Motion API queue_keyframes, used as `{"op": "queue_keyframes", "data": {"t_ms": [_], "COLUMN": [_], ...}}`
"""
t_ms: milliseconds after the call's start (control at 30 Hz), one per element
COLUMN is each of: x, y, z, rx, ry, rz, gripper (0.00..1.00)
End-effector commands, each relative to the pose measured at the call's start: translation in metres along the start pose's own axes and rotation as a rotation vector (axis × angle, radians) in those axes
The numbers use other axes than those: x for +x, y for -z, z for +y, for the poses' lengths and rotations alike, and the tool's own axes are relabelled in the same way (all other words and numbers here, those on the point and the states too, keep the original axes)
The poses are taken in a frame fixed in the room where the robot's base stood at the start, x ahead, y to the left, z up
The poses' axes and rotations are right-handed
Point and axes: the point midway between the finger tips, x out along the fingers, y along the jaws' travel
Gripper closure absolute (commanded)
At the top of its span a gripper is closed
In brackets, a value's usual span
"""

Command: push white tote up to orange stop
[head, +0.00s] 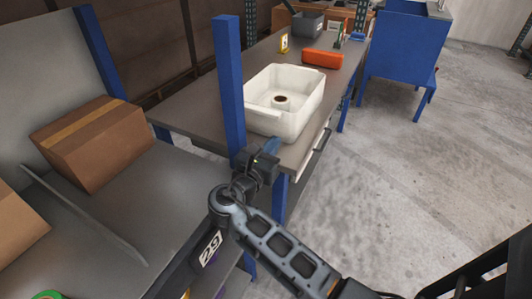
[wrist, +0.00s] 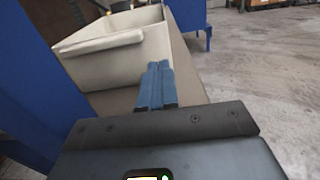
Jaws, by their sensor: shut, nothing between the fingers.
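The white tote (head: 302,117) stands upright on the grey bench in the head view, with a small brown-and-white roll (head: 281,100) inside. The orange stop (head: 322,58) lies across the bench farther back, with a stretch of bare bench between it and the tote. My gripper (head: 271,146) is at the near end of the tote. In the wrist view its blue fingers (wrist: 155,85) are shut, empty and pointing at the tote's near wall (wrist: 120,65). I cannot tell whether the fingertips touch the wall. The orange stop is not visible in the wrist view.
A blue post (head: 229,90) stands close left of the tote and gripper. A cardboard box (head: 92,143) sits on the left table. Open floor (head: 430,150) lies right.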

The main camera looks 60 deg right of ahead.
Motion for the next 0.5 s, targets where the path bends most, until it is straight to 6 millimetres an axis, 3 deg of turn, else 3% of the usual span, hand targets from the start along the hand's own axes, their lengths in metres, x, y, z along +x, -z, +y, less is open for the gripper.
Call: {"op": "queue_keyframes", "data": {"t_ms": [200,500], "x": [0.043,0.075], "y": [-0.001,0.0], "z": [-0.001,0.0], "rx": [0.001,0.001], "ry": [0.002,-0.001], "rz": [0.0,0.0], "gripper": [1.0,1.0]}}
